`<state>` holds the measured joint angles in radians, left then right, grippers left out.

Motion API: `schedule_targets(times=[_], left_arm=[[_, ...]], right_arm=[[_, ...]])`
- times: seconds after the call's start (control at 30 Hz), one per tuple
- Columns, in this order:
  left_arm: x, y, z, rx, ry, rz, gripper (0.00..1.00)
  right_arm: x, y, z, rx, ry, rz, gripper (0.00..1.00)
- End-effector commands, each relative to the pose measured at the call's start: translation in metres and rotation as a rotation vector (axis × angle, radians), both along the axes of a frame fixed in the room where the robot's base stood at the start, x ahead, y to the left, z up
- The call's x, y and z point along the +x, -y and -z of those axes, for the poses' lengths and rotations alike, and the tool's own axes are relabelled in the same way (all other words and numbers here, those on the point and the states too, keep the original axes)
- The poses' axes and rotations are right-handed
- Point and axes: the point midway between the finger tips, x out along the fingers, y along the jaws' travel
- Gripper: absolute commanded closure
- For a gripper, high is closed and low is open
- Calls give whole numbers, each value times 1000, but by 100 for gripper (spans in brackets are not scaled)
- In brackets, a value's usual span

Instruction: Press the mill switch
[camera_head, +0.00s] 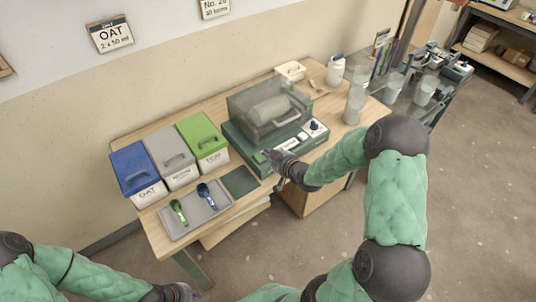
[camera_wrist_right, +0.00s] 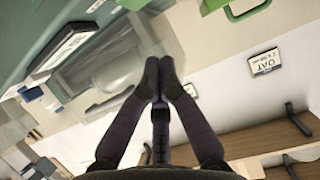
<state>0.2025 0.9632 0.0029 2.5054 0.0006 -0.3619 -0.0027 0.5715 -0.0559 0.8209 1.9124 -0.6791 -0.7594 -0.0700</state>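The mill (camera_head: 240,133) is a green machine on the table, with a clear cover over a pale jar. It also shows, tilted, in the right wrist view (camera_wrist_right: 28,40). Its front has a white panel with a dark knob (camera_head: 314,126) and a small bright green part (camera_head: 260,158). I cannot tell for sure which is the switch. My right gripper (camera_head: 268,154) is close to the mill's front, by the green part; contact cannot be told. Its fingertips (camera_wrist_right: 166,62) are together with nothing between them. My left gripper (camera_head: 185,292) is low at the bottom edge, its fingers unclear.
Blue (camera_head: 138,172), grey (camera_head: 171,157) and green-lidded (camera_head: 203,140) buckets stand left of the mill. A grey tray (camera_head: 196,222) holds two scoops. A dark green pad (camera_head: 240,181) lies before the mill. A white bottle (camera_head: 335,70) and clear containers (camera_head: 355,104) stand to the right.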

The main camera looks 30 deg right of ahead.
Motion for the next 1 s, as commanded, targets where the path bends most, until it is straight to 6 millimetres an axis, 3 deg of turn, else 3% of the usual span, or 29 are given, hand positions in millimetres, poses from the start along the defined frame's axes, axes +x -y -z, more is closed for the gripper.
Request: schedule_targets(times=[0.2, 0.43, 0.6, 1.0], left_arm=[[2, 0, -5, 1, 4, -1, 100], [1, 0, -9, 0, 2, -1, 100], [1, 0, -10, 1, 3, -1, 100], [1, 0, -10, 1, 3, -1, 100]], right_arm=[[-41, 4, -2, 0, -2, 4, 100], [-73, 6, -3, 0, -1, 1, 100], [-82, 6, -4, 0, 0, 0, 100], [-82, 6, -4, 0, 1, -1, 100]])
